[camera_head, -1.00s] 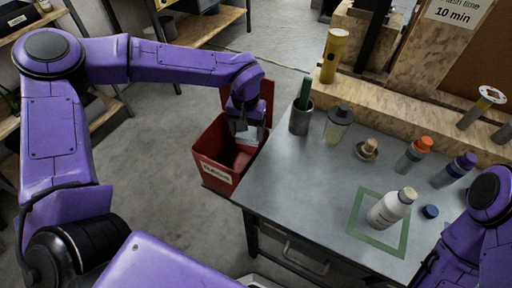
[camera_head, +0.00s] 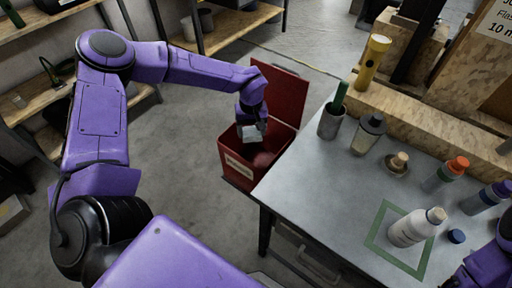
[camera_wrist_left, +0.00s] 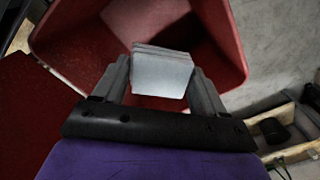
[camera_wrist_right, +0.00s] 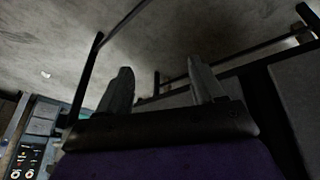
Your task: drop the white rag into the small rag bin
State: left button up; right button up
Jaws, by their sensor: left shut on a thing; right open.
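The folded white rag (camera_wrist_left: 162,72) is pinched between the fingers of my left gripper (camera_wrist_left: 160,85) in the left wrist view. In the head view the left gripper (camera_head: 252,124) points down over the open mouth of the red rag bin (camera_head: 238,170), with the rag (camera_head: 250,133) below its fingers. The bin stands on the floor beside the table, with its red lid (camera_head: 282,92) raised. The bin's red wall (camera_wrist_left: 80,45) surrounds the rag in the left wrist view. My right gripper (camera_wrist_right: 160,90) is open and empty in the right wrist view.
The grey table (camera_head: 320,190) right of the bin holds a white bottle (camera_head: 410,228) on a green square outline, a grey cup (camera_head: 331,120), a dark-lidded jar (camera_head: 367,135) and several other bottles. Shelves (camera_head: 235,25) stand behind. The floor (camera_head: 190,120) left of the bin is clear.

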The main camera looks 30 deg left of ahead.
pick_arm(q)
jog(key=o, duration=1.2)
jog(key=shift+r, duration=0.1)
jog(key=shift+c, duration=0.2)
jog(key=shift+r, duration=0.1)
notch_tip(320, 180, up, 10)
jog(key=shift+r+b, duration=0.2)
jog(key=shift+b, duration=0.25)
jog(key=shift+s, duration=0.15)
